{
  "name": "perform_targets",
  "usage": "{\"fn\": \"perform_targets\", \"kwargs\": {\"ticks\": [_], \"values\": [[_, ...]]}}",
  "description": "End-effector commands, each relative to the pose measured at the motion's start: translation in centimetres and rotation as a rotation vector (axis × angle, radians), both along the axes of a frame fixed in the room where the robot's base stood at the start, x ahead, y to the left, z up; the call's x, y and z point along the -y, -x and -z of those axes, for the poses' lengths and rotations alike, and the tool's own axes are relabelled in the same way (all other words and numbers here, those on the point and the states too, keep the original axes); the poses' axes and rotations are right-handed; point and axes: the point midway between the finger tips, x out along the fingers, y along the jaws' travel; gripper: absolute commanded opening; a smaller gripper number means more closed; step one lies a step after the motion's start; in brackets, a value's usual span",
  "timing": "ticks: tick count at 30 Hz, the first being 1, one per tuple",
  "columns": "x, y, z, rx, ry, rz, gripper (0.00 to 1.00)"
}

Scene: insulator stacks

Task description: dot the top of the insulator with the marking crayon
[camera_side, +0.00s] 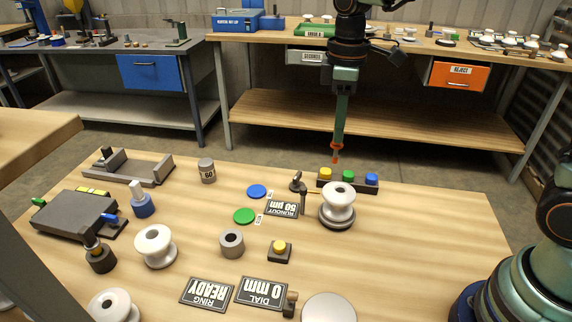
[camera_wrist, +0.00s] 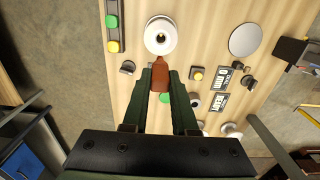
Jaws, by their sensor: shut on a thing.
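My gripper (camera_side: 339,142) points straight down and is shut on the marking crayon (camera_side: 336,153), a red-brown stick with its tip below the fingers. In the wrist view the crayon (camera_wrist: 160,78) shows between the two green fingers of my gripper (camera_wrist: 161,76). In the wrist view the insulator's round top (camera_wrist: 160,36) lies just beyond the crayon tip, with a dark centre and a yellowish spot.
A button strip (camera_side: 348,184) with yellow, green and blue buttons sits behind the insulator. A dial stand (camera_side: 298,186) is close on its left. Other white insulators (camera_side: 155,246) stand at the left. A pale round disc (camera_side: 329,308) lies in front.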

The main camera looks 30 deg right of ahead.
Motion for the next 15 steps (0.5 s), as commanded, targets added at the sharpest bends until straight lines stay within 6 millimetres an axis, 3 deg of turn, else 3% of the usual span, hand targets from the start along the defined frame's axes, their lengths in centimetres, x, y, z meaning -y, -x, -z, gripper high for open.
{"fn": "perform_targets", "kwargs": {"ticks": [15], "values": [[0.0,0.1,4.5,-0.003,0.000,0.000,0.00]]}}
